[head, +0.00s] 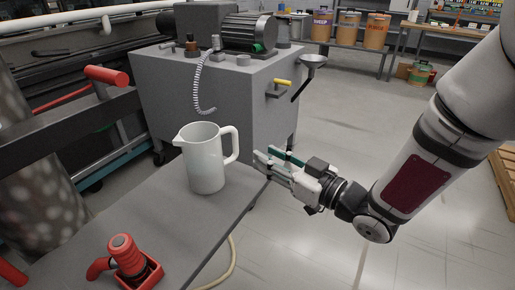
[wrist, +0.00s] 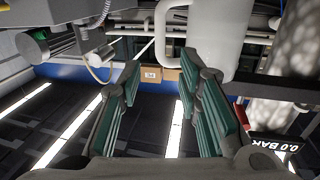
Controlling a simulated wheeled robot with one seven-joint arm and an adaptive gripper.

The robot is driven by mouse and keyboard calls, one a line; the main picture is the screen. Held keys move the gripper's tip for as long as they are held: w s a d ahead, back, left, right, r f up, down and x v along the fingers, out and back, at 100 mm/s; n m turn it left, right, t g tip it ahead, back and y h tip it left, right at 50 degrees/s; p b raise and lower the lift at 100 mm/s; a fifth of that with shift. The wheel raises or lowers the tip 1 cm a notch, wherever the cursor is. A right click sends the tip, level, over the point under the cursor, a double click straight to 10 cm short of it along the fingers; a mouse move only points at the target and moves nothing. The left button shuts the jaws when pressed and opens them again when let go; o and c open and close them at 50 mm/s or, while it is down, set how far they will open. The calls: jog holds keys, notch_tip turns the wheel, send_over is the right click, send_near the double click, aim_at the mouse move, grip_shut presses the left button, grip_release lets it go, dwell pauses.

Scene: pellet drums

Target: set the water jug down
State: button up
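The white water jug (head: 205,163) stands upright on the grey table (head: 165,235), with its handle on the right side, towards my gripper. My gripper (head: 266,157) is just right of the handle, over the table's right edge, and looks empty. In the wrist view my gripper (wrist: 163,76) has its two green-padded fingers apart. The jug (wrist: 222,30) shows at the top there. Its handle lies beyond the fingertips, and a gap seems to separate them from it.
A red tool in a red tray (head: 135,262) sits at the table's near end. A grey machine cabinet (head: 225,100) with a motor and a coiled hose stands behind the table. Clear floor lies to the right. Several drums (head: 347,27) stand on a far bench.

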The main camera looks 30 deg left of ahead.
jog(key=shift+s+d, duration=0.1)
jog(key=shift+d, duration=0.25)
